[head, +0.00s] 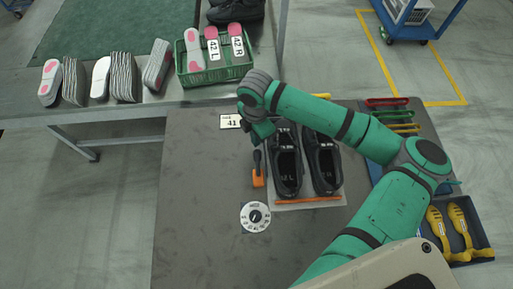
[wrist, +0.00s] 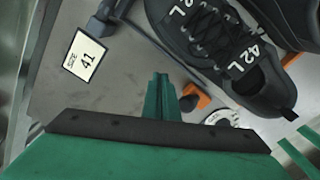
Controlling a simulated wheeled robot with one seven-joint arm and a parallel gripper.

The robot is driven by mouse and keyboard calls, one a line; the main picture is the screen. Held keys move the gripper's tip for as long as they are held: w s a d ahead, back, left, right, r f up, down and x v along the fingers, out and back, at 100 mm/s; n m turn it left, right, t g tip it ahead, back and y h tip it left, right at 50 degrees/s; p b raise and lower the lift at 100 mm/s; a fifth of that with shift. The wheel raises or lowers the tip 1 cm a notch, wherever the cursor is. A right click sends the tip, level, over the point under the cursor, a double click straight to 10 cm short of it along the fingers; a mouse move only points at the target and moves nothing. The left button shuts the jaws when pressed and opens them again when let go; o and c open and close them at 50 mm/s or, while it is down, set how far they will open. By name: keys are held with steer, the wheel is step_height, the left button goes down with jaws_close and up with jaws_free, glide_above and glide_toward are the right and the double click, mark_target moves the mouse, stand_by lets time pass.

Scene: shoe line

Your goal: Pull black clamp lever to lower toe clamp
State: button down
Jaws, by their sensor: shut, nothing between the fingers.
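The black clamp lever (head: 257,160) stands on an orange base (head: 258,181) at the left of the shoe fixture. My gripper (head: 263,136) is just above and behind the lever's top, with its fingers shut and empty. Any contact with the lever cannot be told. In the wrist view the shut fingers (wrist: 160,82) point up, left of the orange lever part (wrist: 195,97); most of the black lever is hidden there. Two black shoes, the left one (head: 287,170) and the right one (head: 323,165), lie on the fixture. An orange bar (head: 308,199) lies across its near end.
A white "41" card (head: 231,121) lies left of my gripper. A round dial (head: 255,217) is in front of the lever. A green crate (head: 214,70) with insoles stands on the back table. A blue tray with yellow items (head: 459,229) is at right. The table's left part is clear.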

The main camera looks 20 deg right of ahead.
steer(key=shift+s+d, duration=0.15)
steer(key=shift+s+a, duration=0.15)
steer(key=shift+a, duration=0.05)
steer(key=shift+s+a, duration=0.15)
steer(key=shift+s, duration=0.45)
steer(key=shift+s+a, duration=0.15)
steer(key=shift+s, duration=0.45)
steer(key=shift+f, duration=0.1)
steer(key=shift+w+d, duration=0.25)
steer(key=shift+w, duration=0.55)
step_height(320, 180, up, 9)
stand_by(0.8)
stand_by(0.5)
